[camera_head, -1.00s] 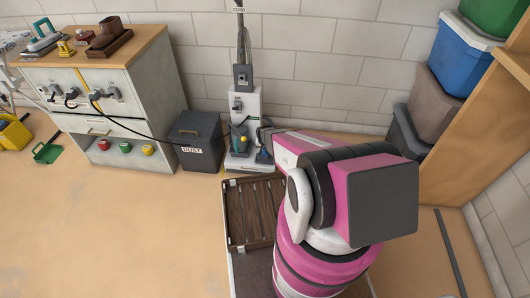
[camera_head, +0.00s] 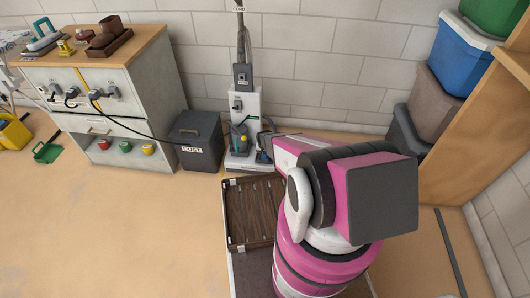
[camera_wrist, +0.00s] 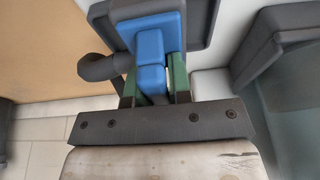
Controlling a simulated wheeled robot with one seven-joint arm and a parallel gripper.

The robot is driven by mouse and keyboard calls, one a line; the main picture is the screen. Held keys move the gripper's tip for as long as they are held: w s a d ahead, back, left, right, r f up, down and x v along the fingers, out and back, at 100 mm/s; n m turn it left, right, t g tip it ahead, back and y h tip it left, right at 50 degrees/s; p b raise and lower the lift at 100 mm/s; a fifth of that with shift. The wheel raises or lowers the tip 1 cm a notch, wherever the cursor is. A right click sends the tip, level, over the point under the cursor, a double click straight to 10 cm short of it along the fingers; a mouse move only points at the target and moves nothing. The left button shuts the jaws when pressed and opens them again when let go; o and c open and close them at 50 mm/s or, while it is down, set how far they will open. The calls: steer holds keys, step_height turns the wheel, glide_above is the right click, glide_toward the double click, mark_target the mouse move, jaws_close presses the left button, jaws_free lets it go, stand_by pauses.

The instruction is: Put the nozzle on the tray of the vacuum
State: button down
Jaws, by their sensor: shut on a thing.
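The vacuum (camera_head: 243,112) stands upright against the back wall, white and grey with a dark upper part and a low base. My gripper (camera_wrist: 153,84) has its green fingers closed on the blue neck of the nozzle (camera_wrist: 150,48) in the wrist view. A wide dark grey part lies behind the blue one. In the head view the nozzle (camera_head: 262,157) shows as a small blue and dark shape at the vacuum's lower right, partly hidden by my arm. I cannot tell whether it touches the vacuum's tray.
A dark dust bin (camera_head: 196,145) stands left of the vacuum. A brown slatted crate (camera_head: 229,217) is in front of it. A workbench cabinet (camera_head: 112,106) is at left, and stacked bins (camera_head: 437,88) are at right.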

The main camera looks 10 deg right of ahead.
steer(key=c, duration=1.1)
jaws_free()
steer(key=shift+o, duration=0.2)
steer(key=s+r+n+g, duration=0.1)
steer(key=s+r, duration=0.6)
steer(key=r, duration=0.7)
steer(key=s+r+n+g, duration=0.1)
steer(key=s+r, duration=0.6)
steer(key=r, duration=0.7)
steer(key=s+r+n+g+y, duration=0.1)
steer(key=s+r, duration=0.6)
steer(key=r, duration=0.7)
steer(key=shift+s+n, duration=0.25)
steer(key=shift+n, duration=0.05)
steer(key=shift+a, duration=0.1)
